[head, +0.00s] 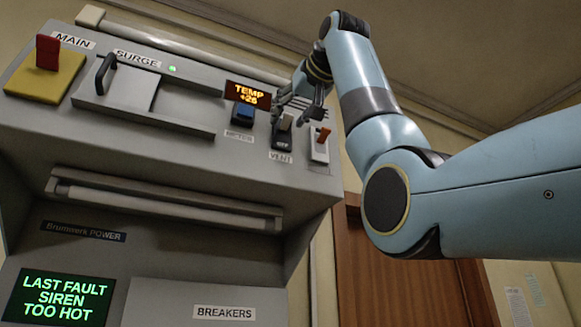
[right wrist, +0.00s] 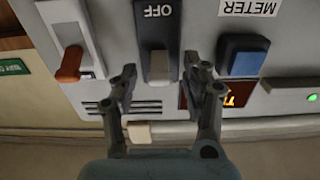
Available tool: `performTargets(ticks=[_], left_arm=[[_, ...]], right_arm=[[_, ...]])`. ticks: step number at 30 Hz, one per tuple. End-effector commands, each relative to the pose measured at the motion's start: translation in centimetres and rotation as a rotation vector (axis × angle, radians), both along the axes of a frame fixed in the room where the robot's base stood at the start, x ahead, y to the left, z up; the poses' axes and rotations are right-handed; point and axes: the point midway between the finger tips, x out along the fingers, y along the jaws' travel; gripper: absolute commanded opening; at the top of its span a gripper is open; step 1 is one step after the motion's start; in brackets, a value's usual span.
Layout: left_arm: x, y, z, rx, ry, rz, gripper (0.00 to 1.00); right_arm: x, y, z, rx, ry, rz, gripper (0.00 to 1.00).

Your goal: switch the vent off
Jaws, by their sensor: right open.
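The vent switch (head: 282,137) is a dark plate with a pale lever, above the VENT label on the sloped console panel. In the right wrist view its pale lever (right wrist: 158,66) lies toward the end of the plate away from the word OFF. My right gripper (head: 302,103) is at the switch, partly covering its upper part in the head view. In the right wrist view the open fingers (right wrist: 160,80) stand on either side of the lever, with a gap on both sides. My left gripper is not in view.
A blue METER button (head: 243,115) sits left of the vent switch, below the TEMP display (head: 248,94). An orange-red toggle (head: 321,140) is close on the right. The SURGE handle (head: 106,73) and red MAIN lever (head: 47,53) are farther left.

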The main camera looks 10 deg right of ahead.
Motion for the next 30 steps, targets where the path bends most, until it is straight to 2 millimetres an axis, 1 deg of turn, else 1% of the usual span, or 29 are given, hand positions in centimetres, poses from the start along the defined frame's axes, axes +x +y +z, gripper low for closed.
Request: performTargets(ticks=[3, 4, 12, 15, 20, 23, 26, 30], left_arm=[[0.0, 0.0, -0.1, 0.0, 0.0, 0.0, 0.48], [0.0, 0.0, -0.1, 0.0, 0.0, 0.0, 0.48], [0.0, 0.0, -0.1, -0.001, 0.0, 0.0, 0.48], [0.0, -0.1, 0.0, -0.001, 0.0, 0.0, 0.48], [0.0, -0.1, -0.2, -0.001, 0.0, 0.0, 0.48], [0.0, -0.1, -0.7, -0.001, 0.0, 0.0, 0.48], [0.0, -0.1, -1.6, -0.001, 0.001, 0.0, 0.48], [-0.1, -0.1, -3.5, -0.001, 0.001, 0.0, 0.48]], right_arm=[[0.0, 0.0, 0.0, 0.0, 0.0, 0.0, 0.48], [0.0, 0.0, 0.0, 0.0, 0.0, 0.0, 0.47], [0.0, 0.0, 0.0, 0.0, 0.0, 0.0, 0.11], [0.0, 0.0, 0.0, 0.0, 0.0, 0.0, 0.0], [-0.1, 0.0, -0.1, 0.001, -0.004, 0.0, 0.0], [-0.1, 0.0, -0.3, 0.006, -0.02, 0.0, 0.0], [-0.1, 0.0, -0.6, 0.017, -0.053, 0.001, 0.0], [-0.2, -0.1, -1.3, 0.041, -0.127, 0.001, 0.0]])
